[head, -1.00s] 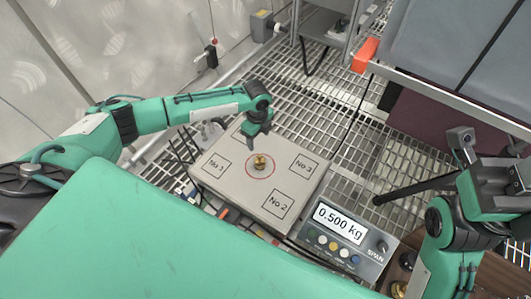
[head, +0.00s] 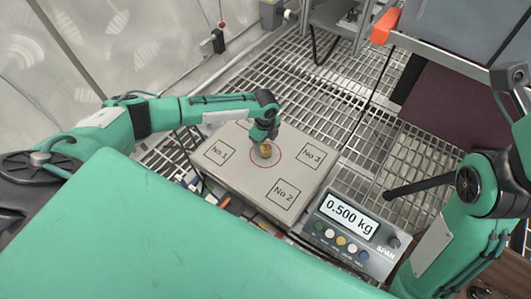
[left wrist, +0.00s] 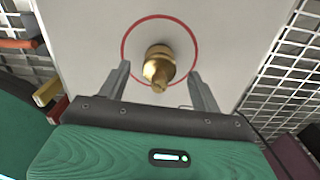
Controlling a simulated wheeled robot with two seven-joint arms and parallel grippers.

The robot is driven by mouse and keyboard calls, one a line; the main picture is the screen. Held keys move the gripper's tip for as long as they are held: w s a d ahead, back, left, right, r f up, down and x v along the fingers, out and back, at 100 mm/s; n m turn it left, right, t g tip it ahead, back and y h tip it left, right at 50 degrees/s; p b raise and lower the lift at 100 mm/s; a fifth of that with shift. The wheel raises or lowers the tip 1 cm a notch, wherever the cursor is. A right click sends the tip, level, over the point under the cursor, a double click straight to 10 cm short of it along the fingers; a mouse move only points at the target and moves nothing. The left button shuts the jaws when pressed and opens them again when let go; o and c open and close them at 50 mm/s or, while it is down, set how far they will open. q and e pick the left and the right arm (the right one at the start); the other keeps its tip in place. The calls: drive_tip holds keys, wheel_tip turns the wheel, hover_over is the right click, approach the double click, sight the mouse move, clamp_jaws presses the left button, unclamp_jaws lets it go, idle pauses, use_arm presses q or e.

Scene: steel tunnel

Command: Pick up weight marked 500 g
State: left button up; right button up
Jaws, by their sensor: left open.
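A small brass weight (head: 265,151) stands inside the red circle on the grey scale plate (head: 238,180). It also shows in the left wrist view (left wrist: 158,65); I can read no marking on it. The scale display (head: 351,215) reads 0.500 kg. My left gripper (head: 262,138) is over the weight in the head view. In the left wrist view its open fingers (left wrist: 160,82) are on either side of the weight's near end, with gaps to it.
The plate has marked squares No 1, No 2 and No 3, all bare. A black rod (head: 423,185) reaches in beside the display. Open metal grating (head: 385,145) surrounds the plate. An orange-ended rail (head: 384,25) is at the upper right.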

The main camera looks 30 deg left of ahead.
sight(265, 147)
use_arm(q)
drive_tip(key=shift+f+b, duration=0.75)
drive_tip(key=shift+f, duration=0.75)
drive_tip(key=shift+r, duration=0.1)
clamp_jaws()
